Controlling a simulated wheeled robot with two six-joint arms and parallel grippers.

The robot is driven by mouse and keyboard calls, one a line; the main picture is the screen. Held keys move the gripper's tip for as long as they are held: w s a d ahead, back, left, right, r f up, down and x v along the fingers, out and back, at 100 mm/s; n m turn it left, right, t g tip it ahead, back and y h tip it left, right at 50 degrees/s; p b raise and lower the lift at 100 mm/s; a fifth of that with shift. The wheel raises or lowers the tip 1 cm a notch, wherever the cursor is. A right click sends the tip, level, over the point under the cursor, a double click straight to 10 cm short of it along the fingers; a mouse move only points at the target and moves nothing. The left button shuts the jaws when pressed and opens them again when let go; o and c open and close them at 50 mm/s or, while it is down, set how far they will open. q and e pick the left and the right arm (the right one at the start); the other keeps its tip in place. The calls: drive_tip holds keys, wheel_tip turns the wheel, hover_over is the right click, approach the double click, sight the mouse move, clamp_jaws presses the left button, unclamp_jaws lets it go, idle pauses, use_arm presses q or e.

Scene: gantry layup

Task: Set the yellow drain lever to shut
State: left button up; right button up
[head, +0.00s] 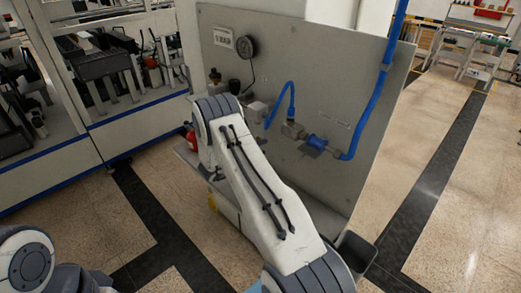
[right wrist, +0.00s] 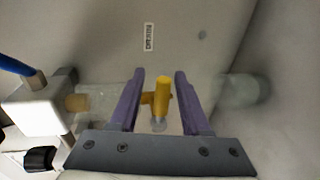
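The yellow drain lever (right wrist: 162,92) shows in the right wrist view, in front of a grey panel. It stands up the picture from a yellow fitting with a pale round piece below. My right gripper (right wrist: 160,73) is open, with its two purple fingers on either side of the lever. A gap shows between the lever and each finger. In the head view my right arm covers this spot, so the lever and the right gripper are hidden there. Only part of my left arm shows at the lower left; its gripper is out of view.
The upright grey panel (head: 340,92) carries a round gauge (head: 247,46), blue pipe (head: 371,112) and a blue valve fitting (head: 317,142). Shelving stands at left; open floor lies at right.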

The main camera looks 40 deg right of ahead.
drive_tip(key=shift+s, duration=0.1)
drive_tip(key=b+v, duration=0.4)
drive_tip(key=v, duration=0.6)
drive_tip(key=shift+a, duration=0.25)
